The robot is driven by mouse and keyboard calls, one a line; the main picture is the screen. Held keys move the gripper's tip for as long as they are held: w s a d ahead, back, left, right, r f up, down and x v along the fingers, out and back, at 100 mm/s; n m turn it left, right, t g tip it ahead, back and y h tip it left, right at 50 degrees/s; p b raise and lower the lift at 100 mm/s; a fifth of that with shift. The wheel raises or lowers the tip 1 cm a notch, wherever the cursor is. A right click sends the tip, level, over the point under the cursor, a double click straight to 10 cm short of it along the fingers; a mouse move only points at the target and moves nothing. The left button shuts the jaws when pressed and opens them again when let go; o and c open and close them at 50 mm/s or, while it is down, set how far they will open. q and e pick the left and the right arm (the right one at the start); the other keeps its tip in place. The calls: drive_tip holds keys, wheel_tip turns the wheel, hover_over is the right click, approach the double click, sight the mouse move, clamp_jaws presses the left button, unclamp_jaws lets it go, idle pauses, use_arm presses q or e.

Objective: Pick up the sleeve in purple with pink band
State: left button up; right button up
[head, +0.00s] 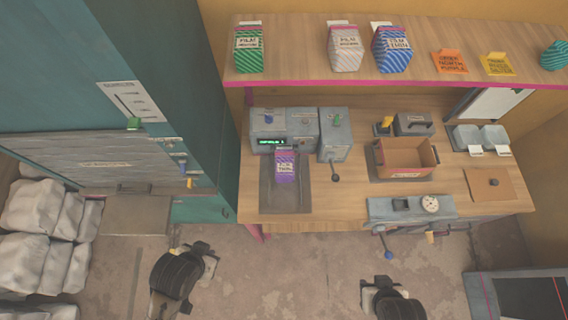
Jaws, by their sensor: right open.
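The purple sleeve with a pink band (285,173) lies on a dark tray (264,196) on the workbench, at the front of a grey machine with a green display. It has a pale printed label. My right gripper (376,284) is open and empty, low in the picture, in front of the bench and well apart from the sleeve. My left gripper (207,254) is over the floor, left of and below the sleeve in the picture. Its fingers are too small and dark to read. Neither gripper touches the sleeve.
The grey machine (270,123) and a lever (335,177) stand beside the sleeve. A cardboard box (405,156) and a grey unit (411,208) sit to the right. A shelf (300,74) with patterned packets hangs above. A teal cabinet (205,130) stands left. Bare floor lies in front.

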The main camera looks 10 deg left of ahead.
use_arm(q)
drive_tip(key=o, duration=1.7)
